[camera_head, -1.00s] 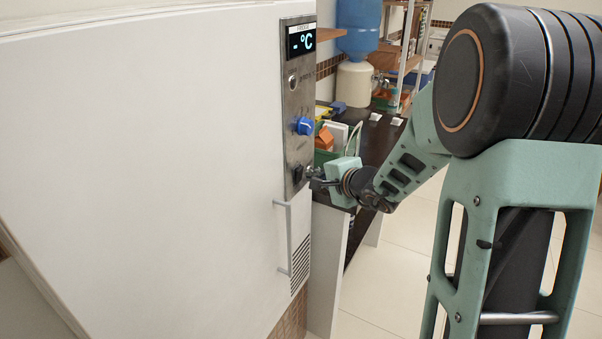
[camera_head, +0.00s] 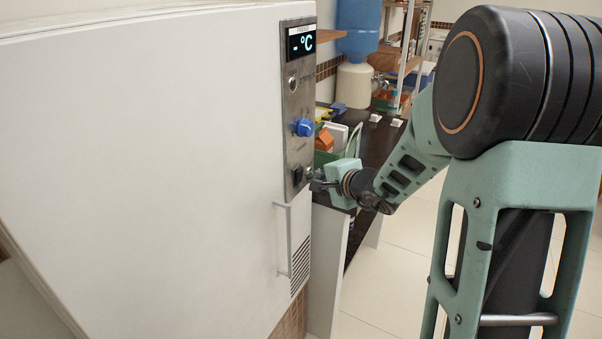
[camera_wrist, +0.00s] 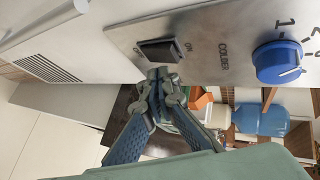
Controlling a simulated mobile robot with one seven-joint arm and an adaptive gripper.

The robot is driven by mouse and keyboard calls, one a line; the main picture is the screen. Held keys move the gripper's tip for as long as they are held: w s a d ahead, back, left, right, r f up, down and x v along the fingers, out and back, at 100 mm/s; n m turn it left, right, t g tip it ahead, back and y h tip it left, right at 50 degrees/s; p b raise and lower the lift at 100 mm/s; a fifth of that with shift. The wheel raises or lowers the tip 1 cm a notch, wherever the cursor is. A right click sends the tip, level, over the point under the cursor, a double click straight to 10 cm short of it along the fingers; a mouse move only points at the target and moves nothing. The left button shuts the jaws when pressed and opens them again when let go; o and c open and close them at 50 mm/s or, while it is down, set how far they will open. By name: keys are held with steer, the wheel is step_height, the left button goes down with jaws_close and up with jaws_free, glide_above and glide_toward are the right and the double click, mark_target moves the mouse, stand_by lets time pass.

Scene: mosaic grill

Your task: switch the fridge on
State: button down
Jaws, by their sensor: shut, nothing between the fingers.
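The white fridge (camera_head: 150,160) fills the left of the head view. Its steel control panel (camera_head: 298,105) has a display (camera_head: 301,41) reading "- °C", a blue knob (camera_head: 303,127) and a black rocker switch (camera_head: 297,176) near the bottom. In the wrist view the switch (camera_wrist: 161,51) has "ON" marked by it, and the blue knob (camera_wrist: 279,62) is to its right. My gripper (camera_wrist: 162,76) is shut and empty, its tips right beside the switch's lower edge. I cannot tell whether they touch it. In the head view my gripper (camera_head: 314,177) is just right of the switch.
A white handle (camera_head: 284,240) and a vent (camera_head: 300,265) are below the panel. A dark counter (camera_head: 376,145) with an orange item (camera_head: 324,139) and a water dispenser (camera_head: 357,45) stands behind my gripper. Open tiled floor (camera_head: 385,285) lies at the lower right.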

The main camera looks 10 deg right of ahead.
steer(key=shift+w+a+b, duration=0.15)
steer(key=shift+a+b, duration=0.05)
steer(key=shift+b, duration=0.25)
steer(key=shift+w+a+r, duration=0.1)
steer(key=shift+a, duration=0.1)
steer(key=shift+w+a+b, duration=0.2)
steer(key=shift+a+b, duration=0.05)
steer(key=shift+b, duration=0.25)
stand_by(0.5)
steer(key=shift+d, duration=0.1)
steer(key=shift+s+d+b, duration=0.45)
steer(key=shift+d, duration=0.1)
